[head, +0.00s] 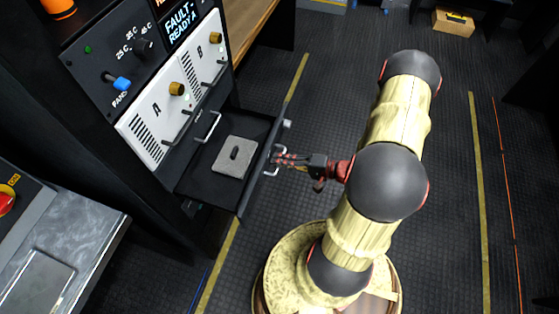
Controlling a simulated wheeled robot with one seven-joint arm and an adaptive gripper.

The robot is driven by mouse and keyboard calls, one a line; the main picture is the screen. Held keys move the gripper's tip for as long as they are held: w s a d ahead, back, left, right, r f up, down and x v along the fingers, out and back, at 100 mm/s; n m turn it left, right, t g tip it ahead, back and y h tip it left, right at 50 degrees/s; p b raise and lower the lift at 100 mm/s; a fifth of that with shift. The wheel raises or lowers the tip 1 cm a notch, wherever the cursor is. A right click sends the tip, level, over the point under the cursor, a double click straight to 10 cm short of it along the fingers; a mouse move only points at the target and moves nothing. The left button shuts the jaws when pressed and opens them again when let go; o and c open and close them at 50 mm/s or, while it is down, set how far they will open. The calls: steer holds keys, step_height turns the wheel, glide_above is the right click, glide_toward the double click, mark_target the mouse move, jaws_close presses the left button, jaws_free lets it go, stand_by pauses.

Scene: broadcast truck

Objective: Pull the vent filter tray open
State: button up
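The vent filter tray (205,178) is a dark drawer that sticks out from the lower part of the equipment rack. A grey filter pad (232,163) with a dark grip lies inside it. A bar handle (271,160) is on the tray's front panel (258,178). My gripper (280,160) is at this handle from the right, its fingers at the bar. The fingers are small here, and I cannot tell whether they are closed around the bar.
The rack above has white modules A (160,120) and B (205,60) with handles, and a panel with a blue switch (122,84). A metal counter (60,245) stands at lower left. The dark floor right of my arm is clear. A cardboard box (453,22) lies at the far right.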

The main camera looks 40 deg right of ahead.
steer(key=o, duration=0.4)
steer(key=shift+c, duration=0.2)
steer(key=shift+d, duration=0.1)
steer(key=v, duration=1.2)
